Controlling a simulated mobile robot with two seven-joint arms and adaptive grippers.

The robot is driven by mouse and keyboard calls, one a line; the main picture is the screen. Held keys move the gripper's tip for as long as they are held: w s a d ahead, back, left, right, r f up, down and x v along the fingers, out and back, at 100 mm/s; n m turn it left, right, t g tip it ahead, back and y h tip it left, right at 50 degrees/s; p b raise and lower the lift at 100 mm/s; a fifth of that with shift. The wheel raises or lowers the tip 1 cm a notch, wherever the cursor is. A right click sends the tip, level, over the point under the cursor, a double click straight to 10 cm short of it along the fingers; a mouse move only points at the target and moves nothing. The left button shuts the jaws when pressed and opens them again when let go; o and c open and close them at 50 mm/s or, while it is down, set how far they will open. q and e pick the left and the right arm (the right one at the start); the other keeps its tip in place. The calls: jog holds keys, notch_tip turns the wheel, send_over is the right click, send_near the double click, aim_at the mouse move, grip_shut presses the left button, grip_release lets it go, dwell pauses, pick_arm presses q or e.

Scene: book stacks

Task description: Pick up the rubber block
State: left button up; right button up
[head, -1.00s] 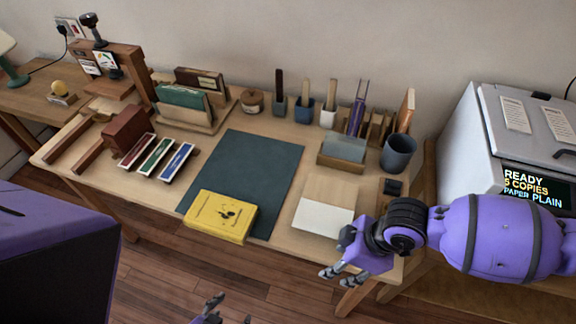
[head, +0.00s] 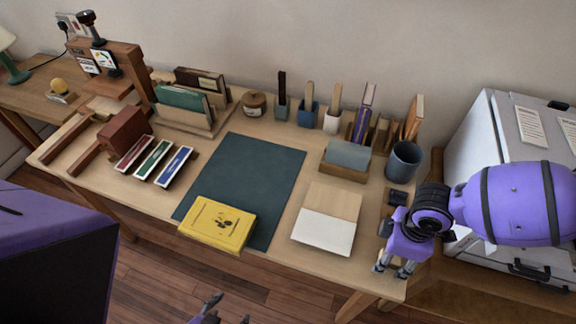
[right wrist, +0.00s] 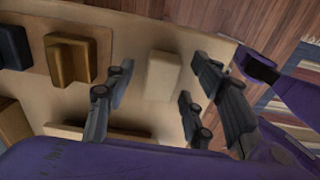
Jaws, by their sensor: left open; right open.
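A pale cream block (right wrist: 161,75), which looks like the rubber block, lies on the desk in the right wrist view. My right gripper (head: 390,270) is open, its fingers pointing down near the desk's front right corner in the head view. In the right wrist view its fingers appear on either side of the cream block, with no contact visible. The block is hidden behind my right arm in the head view. My left gripper (head: 226,308) is open and empty at the bottom edge, below the desk front.
A mustard block (right wrist: 70,60) and a dark block (right wrist: 13,46) sit left of the cream block. A white card (head: 322,234), grey cup (head: 403,160), yellow book (head: 217,224) and dark mat (head: 250,175) are on the desk. A copier (head: 500,125) stands at right.

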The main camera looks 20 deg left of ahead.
pick_arm(q)
jog(key=shift+w+a+r, duration=0.1)
jog(key=shift+w+r, duration=0.05)
pick_arm(e)
jog(key=shift+s+f, duration=0.1)
jog(key=shift+f, duration=0.1)
jog(key=c, duration=1)
jog(key=shift+r, duration=0.7)
pick_arm(q)
jog(key=shift+w+d+r+p, duration=0.2)
jog(key=shift+w+r+p, duration=0.2)
jog(key=shift+r+p, duration=0.2)
jog(key=shift+w+d+r+p, duration=0.2)
jog(key=shift+w+r+p, duration=0.15)
jog(key=shift+r+p, duration=0.2)
pick_arm(e)
jog(key=s+a+r, duration=0.1)
jog(key=s+r, duration=0.3)
jog(key=s+a+r, duration=0.1)
jog(key=s+r, duration=0.2)
jog(key=s, duration=0.2)
jog(key=s+a+r, duration=0.1)
jog(key=s+r, duration=0.3)
jog(key=shift+s+a+r, duration=0.15)
jog(key=shift+s+r, duration=0.15)
